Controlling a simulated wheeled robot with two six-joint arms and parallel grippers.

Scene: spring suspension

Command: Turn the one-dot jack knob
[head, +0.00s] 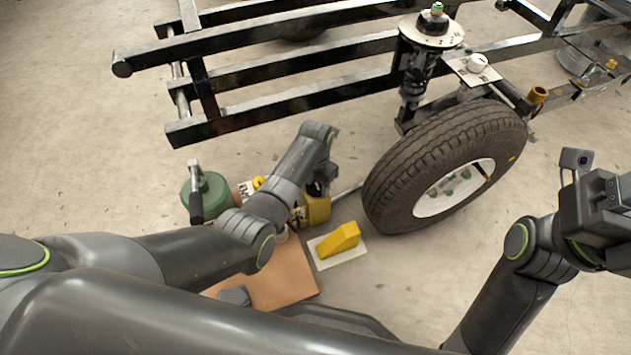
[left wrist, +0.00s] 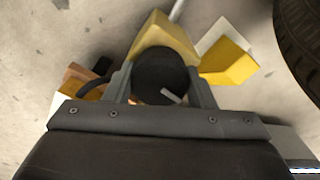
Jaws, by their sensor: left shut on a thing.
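My left gripper (head: 318,188) is low on the floor side, left of the tyre, with its fingers mostly hidden by the wrist in the head view. In the left wrist view its two fingers (left wrist: 160,78) are shut on a round black knob (left wrist: 158,68), one finger on each side. The knob has a short light mark on its top. It sits over a yellow jack body (left wrist: 164,34), which also shows beside my gripper in the head view (head: 317,210). I cannot make out any dots. My right gripper (head: 602,205) is at the right edge, away from the jack.
A yellow wedge (head: 340,240) lies on a white mat (head: 352,256). A tyre (head: 400,180) stands right of the jack, under a black frame (head: 270,95). A green canister (head: 212,195) stands left. A brown board (head: 290,285) lies in front. Bare floor is at far left.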

